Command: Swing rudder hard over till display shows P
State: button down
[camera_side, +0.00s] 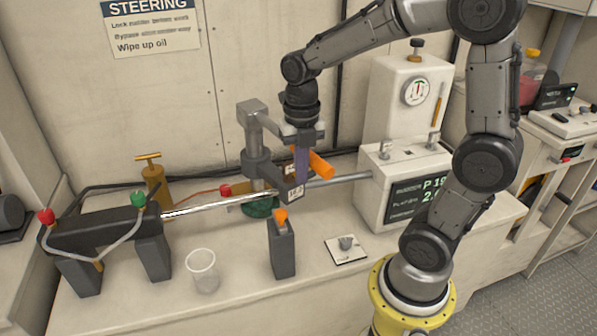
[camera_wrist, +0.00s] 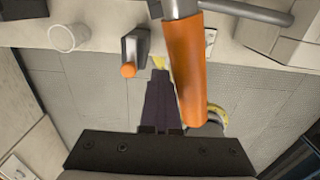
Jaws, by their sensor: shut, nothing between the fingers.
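The display (camera_side: 415,195) on the white box at right reads "P 19" on its top line; the lower line is partly hidden by my arm. The steering gear has a grey post (camera_side: 256,160) with an orange handle (camera_side: 320,164) sticking out toward the front right. The orange handle is large in the wrist view (camera_wrist: 185,70). My gripper (camera_side: 300,180) is shut and empty, fingers pointing down just left of the handle. In the wrist view its fingers (camera_wrist: 158,85) lie alongside the handle; whether they touch it I cannot tell.
A grey block with an orange knob (camera_side: 282,245) stands in front of the gear. A clear cup (camera_side: 202,270) and a small switch plate (camera_side: 346,248) are on the bench. A dark cylinder bracket with hoses (camera_side: 100,232) is at left; a shiny rod (camera_side: 212,203) runs right from it.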

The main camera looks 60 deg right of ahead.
aim_at(318, 164)
jog(key=shift+s+d, duration=0.35)
jog(key=shift+d, duration=0.2)
jog(key=shift+s+d, duration=0.3)
jog(key=shift+d, duration=0.3)
jog(key=shift+s+d, duration=0.4)
jog(key=shift+d, duration=0.4)
jog(key=shift+w+a, duration=0.35)
jog(key=shift+a, duration=0.25)
jog(key=shift+w+a, duration=0.3)
jog(key=shift+a, duration=0.3)
jog(key=shift+r, duration=4.5)
jog(key=shift+a, duration=0.1)
